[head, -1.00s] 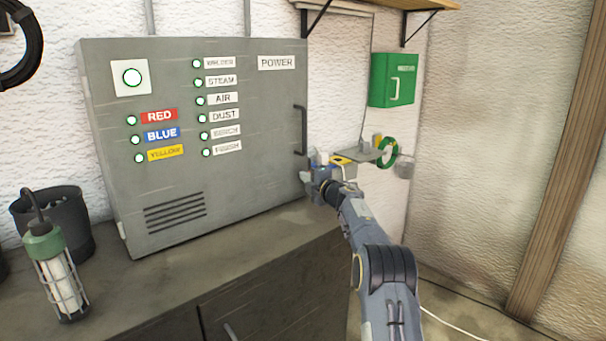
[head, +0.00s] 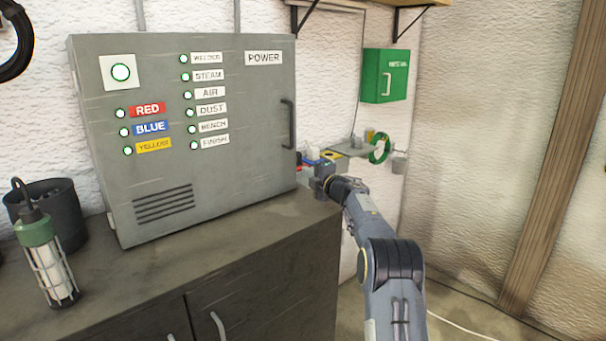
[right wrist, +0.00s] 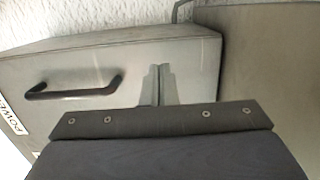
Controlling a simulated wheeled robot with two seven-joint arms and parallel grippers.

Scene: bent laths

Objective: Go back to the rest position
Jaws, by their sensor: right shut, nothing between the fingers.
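My right gripper (head: 320,176) is just right of the grey power cabinet (head: 225,190), near its lower right edge, in the head view. In the right wrist view its two fingers (right wrist: 158,72) are shut together with nothing between them, and the cabinet's front with its dark handle (right wrist: 75,90) lies beyond them. I see no contact between the fingers and the handle. My left gripper is not in view.
The cabinet stands on a dark workbench (head: 240,245). A caged work lamp (head: 48,262) and a dark bucket (head: 62,215) stand at left. A green wall box (head: 385,76) and a small shelf (head: 350,150) are behind my right gripper. The bench front is clear.

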